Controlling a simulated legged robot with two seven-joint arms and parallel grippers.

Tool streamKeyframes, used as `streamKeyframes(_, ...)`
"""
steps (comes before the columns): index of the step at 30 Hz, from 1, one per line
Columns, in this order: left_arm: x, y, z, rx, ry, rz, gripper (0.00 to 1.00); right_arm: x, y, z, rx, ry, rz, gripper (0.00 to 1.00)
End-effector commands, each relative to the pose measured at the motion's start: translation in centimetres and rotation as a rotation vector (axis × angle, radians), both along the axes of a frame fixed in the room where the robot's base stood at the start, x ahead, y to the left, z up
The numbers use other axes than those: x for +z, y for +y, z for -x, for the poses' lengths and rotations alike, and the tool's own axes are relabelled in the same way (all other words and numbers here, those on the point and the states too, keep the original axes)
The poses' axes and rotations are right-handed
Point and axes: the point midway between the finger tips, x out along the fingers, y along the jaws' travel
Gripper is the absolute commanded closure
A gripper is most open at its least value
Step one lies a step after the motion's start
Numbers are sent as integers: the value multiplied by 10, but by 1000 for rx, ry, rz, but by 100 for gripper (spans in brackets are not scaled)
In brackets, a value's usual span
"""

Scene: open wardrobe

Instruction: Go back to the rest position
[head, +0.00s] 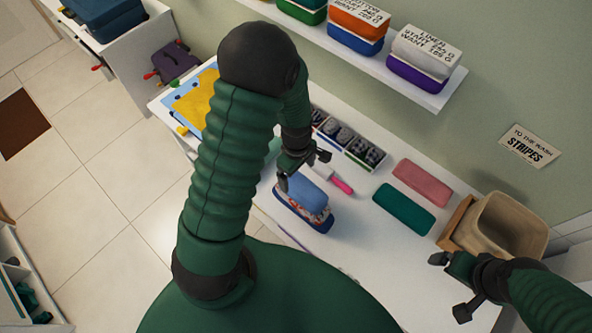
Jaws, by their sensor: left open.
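My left arm rises through the middle of the head view and bends down over the white table (345,262). My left gripper (304,171) is open, with its fingers apart just above and beside a folded stack (305,196) with a blue top and patterned layers. I cannot tell whether a finger touches the stack; nothing shows held. My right gripper (447,286) is at the lower right with its fingers spread apart and empty, at the table's right part, near a beige basket.
A pink folded cloth (422,182) and a teal one (404,208) lie on the table. The beige bin (503,226) stands at the right. A divided box (346,143) sits at the back. A wall shelf (432,98) holds folded bundles with labels. Tiled floor is free at left.

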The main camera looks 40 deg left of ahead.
Motion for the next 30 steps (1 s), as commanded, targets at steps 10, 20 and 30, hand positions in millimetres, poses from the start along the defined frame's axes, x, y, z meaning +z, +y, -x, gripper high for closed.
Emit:
streamKeyframes(10,-6,-10,0,-208,-43,-6,5,-31,0,0,-1,0,0,5)
streamKeyframes(20,-1,-67,42,-1385,-209,-170,5,-127,-1,0,0,1,0,5)
streamKeyframes(30,7,-70,45,-1482,-211,-189,5,-123,-1,0,0,-1,0,5)
